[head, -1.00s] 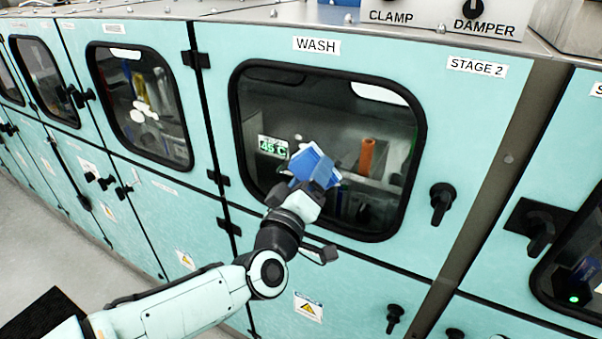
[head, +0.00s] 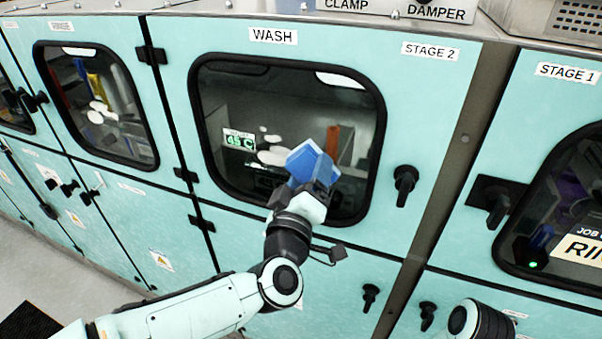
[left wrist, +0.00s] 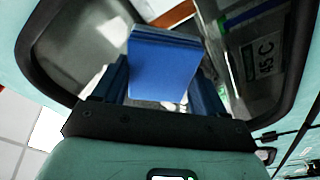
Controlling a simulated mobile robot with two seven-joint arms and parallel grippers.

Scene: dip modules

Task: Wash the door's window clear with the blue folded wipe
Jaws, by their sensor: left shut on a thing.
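The window (head: 225,100) of the door labelled WASH is dark glass in a black rounded frame. White patches (head: 272,153) show at the glass left of the wipe; I cannot tell whether they are on it or behind it. My left gripper (head: 318,176) is shut on the blue folded wipe (head: 306,160), in front of the window's lower middle. In the left wrist view the wipe (left wrist: 163,70) stands out between the two fingers, with the window behind it. I cannot tell whether the wipe touches the glass. My right gripper is out of view.
A black handle (head: 404,185) sticks out right of the window. The STAGE 1 door (head: 550,105) has a similar handle (head: 494,203). Another windowed door (head: 150,95) stands at the left. A control box with CLAMP and DAMPER labels (head: 400,12) sits on top.

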